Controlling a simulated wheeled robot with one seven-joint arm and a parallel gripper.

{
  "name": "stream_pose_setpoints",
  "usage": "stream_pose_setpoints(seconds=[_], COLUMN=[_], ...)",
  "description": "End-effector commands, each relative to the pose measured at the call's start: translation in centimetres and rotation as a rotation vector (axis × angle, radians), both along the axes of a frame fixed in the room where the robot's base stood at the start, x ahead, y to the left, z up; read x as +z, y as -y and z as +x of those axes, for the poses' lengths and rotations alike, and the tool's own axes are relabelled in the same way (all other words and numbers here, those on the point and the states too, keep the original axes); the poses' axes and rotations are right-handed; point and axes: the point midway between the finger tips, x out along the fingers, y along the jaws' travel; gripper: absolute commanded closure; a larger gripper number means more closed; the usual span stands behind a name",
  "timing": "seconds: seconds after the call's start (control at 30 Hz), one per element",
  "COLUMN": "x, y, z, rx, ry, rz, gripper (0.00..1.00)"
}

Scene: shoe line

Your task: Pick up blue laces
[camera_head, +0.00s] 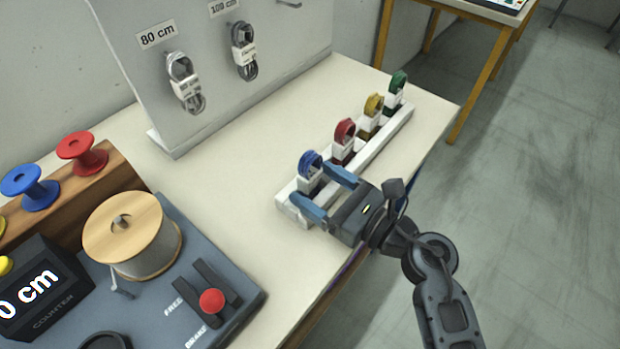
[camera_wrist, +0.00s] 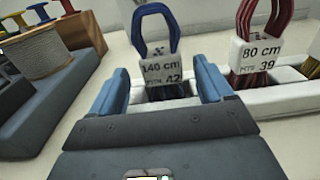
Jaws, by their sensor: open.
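The blue laces (camera_head: 310,161) stand as a looped bundle in the near-left slot of a white rack (camera_head: 388,134). In the wrist view the blue laces (camera_wrist: 152,22) rise above a white tag (camera_wrist: 162,69) reading "140 cm" and "42". My gripper (camera_head: 325,186) is open at the near end of the rack, its blue fingers pointing toward the blue bundle. In the wrist view my gripper (camera_wrist: 163,88) has one finger on each side of the tag, with gaps visible. The lower part of the bundle is hidden behind the gripper body.
Red laces (camera_head: 344,130), yellow laces (camera_head: 373,104) and green laces (camera_head: 397,81) stand farther along the rack. A grey panel (camera_head: 213,50) with hanging laces stands behind. A spool winder (camera_head: 133,235) sits at the left. The table between is clear.

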Motion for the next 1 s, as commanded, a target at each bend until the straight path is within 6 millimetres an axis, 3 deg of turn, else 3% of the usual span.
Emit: stream_pose_setpoints(seconds=[0.3, 0.57, 1.0], x=[-0.1, -0.2, -0.2], y=[-3.0, -3.2, -3.2], z=[2.7, 2.9, 2.9], rx=[0.001, 0.000, 0.000], ry=[-0.001, -0.001, -0.002], rz=[0.002, 0.002, 0.003], gripper=[0.20, 0.20, 0.60])
